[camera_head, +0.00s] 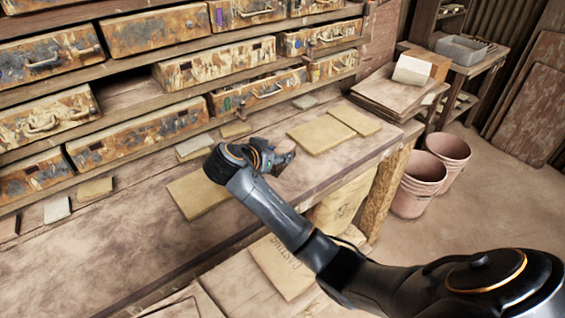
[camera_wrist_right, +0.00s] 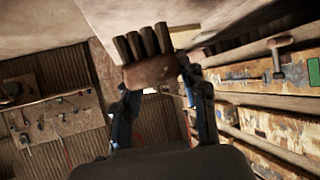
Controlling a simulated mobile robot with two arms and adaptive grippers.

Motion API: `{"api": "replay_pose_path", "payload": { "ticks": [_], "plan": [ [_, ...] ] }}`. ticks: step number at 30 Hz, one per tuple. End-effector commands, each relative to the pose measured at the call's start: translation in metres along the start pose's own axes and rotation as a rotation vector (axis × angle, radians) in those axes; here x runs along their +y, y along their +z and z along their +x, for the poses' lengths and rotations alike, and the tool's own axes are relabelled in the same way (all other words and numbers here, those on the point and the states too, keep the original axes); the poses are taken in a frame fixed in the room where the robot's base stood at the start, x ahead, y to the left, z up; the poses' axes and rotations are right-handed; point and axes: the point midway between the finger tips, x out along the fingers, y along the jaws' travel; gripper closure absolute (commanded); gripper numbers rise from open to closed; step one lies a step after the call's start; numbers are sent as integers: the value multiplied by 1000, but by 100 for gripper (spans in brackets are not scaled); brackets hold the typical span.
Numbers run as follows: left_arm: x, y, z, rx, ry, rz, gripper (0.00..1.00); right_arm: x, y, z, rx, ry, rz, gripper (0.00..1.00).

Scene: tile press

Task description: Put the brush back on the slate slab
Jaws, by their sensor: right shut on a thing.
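My right gripper (camera_head: 280,163) is over the workbench, at the end of the arm that comes in from the lower right. In the right wrist view the right gripper (camera_wrist_right: 165,105) is shut on a brown block with several dark, finger-like tufts, which looks like the brush (camera_wrist_right: 150,72). In the head view the brush is too small and dark to make out clearly. I cannot tell which piece on the bench is the slate slab; several flat tan slabs and small greyish pieces lie there. My left gripper is not in view.
Shelves of worn drawers (camera_head: 157,30) line the back of the workbench (camera_head: 110,250). Tan slabs (camera_head: 321,137) lie right of the gripper, and another slab (camera_head: 196,195) lies left, beneath the arm. Pink buckets (camera_head: 417,183) stand on the floor at right. The bench's front left is bare.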

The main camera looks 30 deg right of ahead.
Motion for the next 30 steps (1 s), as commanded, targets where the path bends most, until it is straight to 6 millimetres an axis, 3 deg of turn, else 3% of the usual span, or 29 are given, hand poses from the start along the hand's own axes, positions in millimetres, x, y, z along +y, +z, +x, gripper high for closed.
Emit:
{"api": "replay_pose_path", "payload": {
  "ticks": [3,12,18,30],
  "plan": [
    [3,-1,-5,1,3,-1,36,-1,6,22,2,3,-2,100],
    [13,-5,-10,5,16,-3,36,-3,18,50,2,3,-2,100],
    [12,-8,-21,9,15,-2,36,-4,40,61,2,0,-1,100],
    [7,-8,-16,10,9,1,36,-4,47,65,1,-1,2,100]
  ]
}}
